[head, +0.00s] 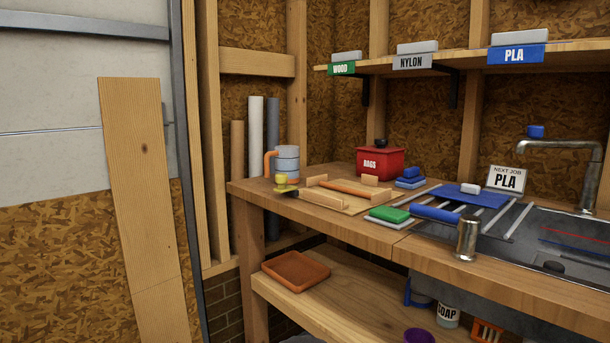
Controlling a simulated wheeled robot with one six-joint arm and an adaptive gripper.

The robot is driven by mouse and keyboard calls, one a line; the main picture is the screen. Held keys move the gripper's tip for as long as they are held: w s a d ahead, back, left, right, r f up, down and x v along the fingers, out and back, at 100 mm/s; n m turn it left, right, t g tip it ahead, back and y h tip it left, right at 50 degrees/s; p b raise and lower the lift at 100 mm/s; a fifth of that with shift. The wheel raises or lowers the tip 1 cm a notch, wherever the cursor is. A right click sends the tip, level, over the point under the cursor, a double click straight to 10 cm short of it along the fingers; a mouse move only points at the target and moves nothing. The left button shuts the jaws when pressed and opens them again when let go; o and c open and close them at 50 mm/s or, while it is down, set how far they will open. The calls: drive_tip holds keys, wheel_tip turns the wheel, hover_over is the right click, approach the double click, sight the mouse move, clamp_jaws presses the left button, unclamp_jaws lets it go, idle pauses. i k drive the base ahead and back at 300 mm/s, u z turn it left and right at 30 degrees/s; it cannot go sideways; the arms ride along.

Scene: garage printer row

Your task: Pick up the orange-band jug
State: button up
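A grey-blue jug (287,161) with an orange handle on its left side stands upright near the left end of the wooden workbench (352,230). Its body shows lighter and darker bands; I cannot clearly make out an orange band around it. A small yellow-topped object (281,180) stands in front of its base and hides part of it. My gripper is not in view.
A wooden tray (353,207) lies right of the jug, with a red RAGS box (380,162) behind. Sponges, a blue roll (435,214), a metal cylinder (466,238) and a sink with a faucet (580,150) stand further right. An orange tray (296,271) sits on the lower shelf.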

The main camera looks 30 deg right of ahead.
sight(287, 158)
drive_tip(key=z, duration=0.85)
drive_tip(key=i, duration=0.85)
drive_tip(key=u, duration=0.1)
drive_tip(key=k, duration=0.5)
drive_tip(key=u, duration=0.55)
drive_tip(key=i, duration=1.05)
drive_tip(key=u, duration=0.4)
